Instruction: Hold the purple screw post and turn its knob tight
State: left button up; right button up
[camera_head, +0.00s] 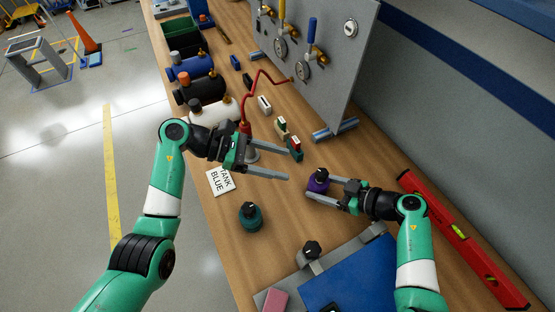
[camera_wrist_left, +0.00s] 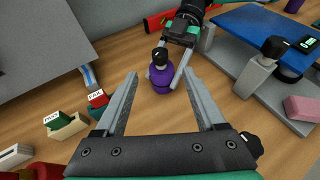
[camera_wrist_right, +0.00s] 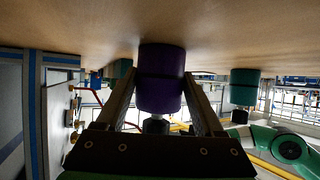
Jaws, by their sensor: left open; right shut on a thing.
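The purple screw post (camera_head: 316,186) stands on the wooden bench with a black knob (camera_head: 320,174) on top. My right gripper (camera_head: 318,188) is shut on the purple post's body from the right. In the right wrist view the post (camera_wrist_right: 161,78) sits between the two fingers, and the picture is upside down. My left gripper (camera_head: 293,163) is open and empty, to the left of the post. In the left wrist view the post (camera_wrist_left: 160,78) and its black knob (camera_wrist_left: 160,55) appear beyond and between the open fingertips.
A teal post (camera_head: 250,217) with a dark knob stands front left. A blue plate fixture (camera_head: 350,278) with black knobs is in front. A red level (camera_head: 460,235) lies right. A gauge panel (camera_head: 330,60) and small labelled blocks (camera_head: 295,149) stand behind. A "TANK BLUE" card (camera_head: 220,180) lies left.

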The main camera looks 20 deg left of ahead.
aim_at(320, 174)
dwell(0.3)
pick_arm(q)
jog(key=s+d+n+t+y, duration=0.2)
jog(key=s+n+t, duration=0.2)
jog(key=x, duration=1.2)
jog(key=shift+w+a, duration=0.15)
jog(key=shift+w, duration=0.1)
jog(key=shift+c, duration=0.2)
grip_shut()
